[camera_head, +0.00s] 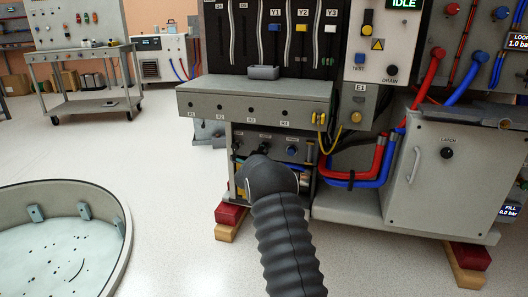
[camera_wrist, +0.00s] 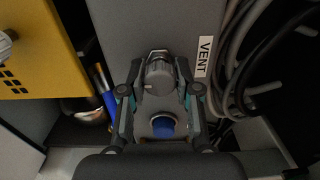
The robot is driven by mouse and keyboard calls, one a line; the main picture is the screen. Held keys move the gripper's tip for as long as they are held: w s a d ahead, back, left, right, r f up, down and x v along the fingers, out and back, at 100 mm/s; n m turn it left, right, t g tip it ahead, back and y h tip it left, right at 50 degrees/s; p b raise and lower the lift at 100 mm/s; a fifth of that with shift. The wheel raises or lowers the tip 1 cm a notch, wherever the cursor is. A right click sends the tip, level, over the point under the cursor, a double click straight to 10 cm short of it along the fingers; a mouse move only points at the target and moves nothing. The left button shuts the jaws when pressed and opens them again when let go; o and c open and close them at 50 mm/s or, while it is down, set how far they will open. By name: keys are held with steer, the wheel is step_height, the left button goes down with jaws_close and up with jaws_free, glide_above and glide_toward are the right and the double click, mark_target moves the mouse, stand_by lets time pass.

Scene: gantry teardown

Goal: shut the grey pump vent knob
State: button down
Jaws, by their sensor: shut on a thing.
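The grey pump vent knob (camera_wrist: 160,74) shows in the middle of the wrist view, ribbed, beside a white VENT label (camera_wrist: 204,57). My gripper (camera_wrist: 158,90) has one finger on each side of the knob and is shut on it. The knob's sides are partly hidden by the fingertips. In the head view my dark corrugated arm sleeve covers the gripper and the vent knob, low at the front of the grey machine (camera_head: 255,101).
A blue button (camera_wrist: 163,127) sits between my fingers, nearer my wrist. A yellow panel (camera_wrist: 40,45) stands at left and grey hoses (camera_wrist: 240,70) hang at right in the wrist view. In the head view, a round basin (camera_head: 105,200) is at left; open floor lies between.

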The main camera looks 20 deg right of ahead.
steer(key=shift+d, duration=0.15)
steer(key=c, duration=0.8)
jaws_free()
steer(key=shift+a, duration=0.2)
steer(key=shift+s+a, duration=0.2)
steer(key=shift+s, duration=0.05)
steer(key=v, duration=1.1)
steer(key=shift+s, duration=0.2)
